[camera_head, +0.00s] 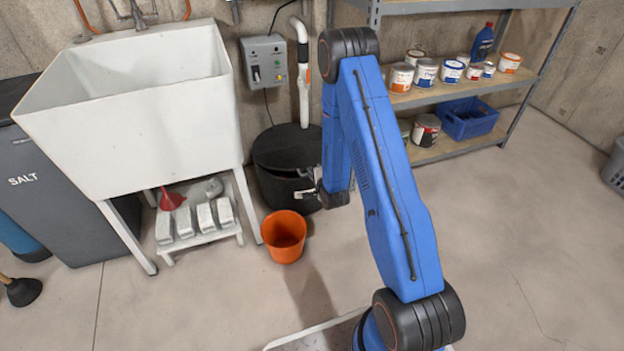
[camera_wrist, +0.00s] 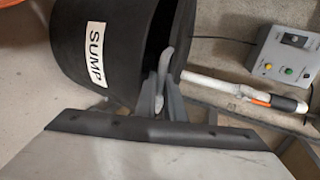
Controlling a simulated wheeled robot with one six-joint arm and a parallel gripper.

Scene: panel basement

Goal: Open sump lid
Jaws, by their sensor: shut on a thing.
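The black sump (camera_head: 283,192) is a round basin on the floor by the wall, and its side with a white "SUMP" label shows in the wrist view (camera_wrist: 75,45). Its dark lid (camera_head: 285,147) appears tilted up at the front, with a dark gap between lid and rim. The lid's edge also shows in the wrist view (camera_wrist: 182,40). My gripper (camera_head: 305,192) is at the sump's front right side. In the wrist view its fingers (camera_wrist: 160,100) are closed around a curved grey handle (camera_wrist: 167,62) at the lid's edge. My arm hides the sump's right side.
An orange bucket (camera_head: 284,236) stands right in front of the sump. A white sink (camera_head: 135,120) is at left. A grey control box (camera_head: 265,62) and a white pipe (camera_head: 303,90) are behind. A shelf (camera_head: 440,96) with paint cans stands at right.

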